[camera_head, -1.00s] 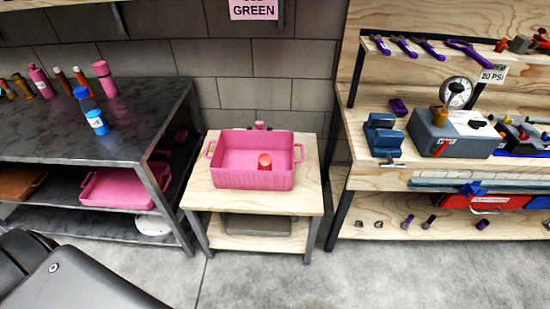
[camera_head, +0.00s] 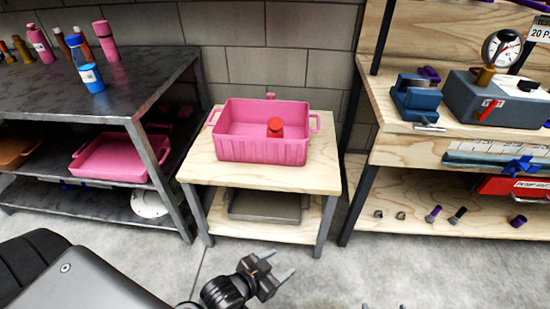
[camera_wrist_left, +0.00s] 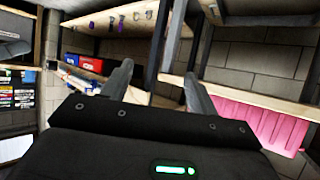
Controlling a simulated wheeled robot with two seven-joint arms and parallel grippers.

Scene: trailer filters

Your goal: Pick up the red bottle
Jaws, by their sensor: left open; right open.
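A red, round-topped object (camera_head: 275,127), which looks like the red bottle, stands inside the pink bin (camera_head: 262,151); its lower part is hidden by the bin's front wall. The bin sits on a small wooden table (camera_head: 200,168). My left gripper (camera_head: 282,263) is open and empty, low in front of the table, apart from the bin. Its two spread fingers show in the left wrist view (camera_wrist_left: 157,72), with a pink surface (camera_wrist_left: 262,120) to the right. My right gripper (camera_head: 383,306) shows only as two separated fingertips at the bottom edge of the head view.
A dark shelf (camera_head: 110,105) at left holds a blue bottle (camera_head: 91,77), several other bottles and a pink tray (camera_head: 112,160). A wooden workbench (camera_head: 405,154) at right carries a blue vise (camera_head: 414,98) and a grey gauge box (camera_head: 495,103). The floor in front is clear.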

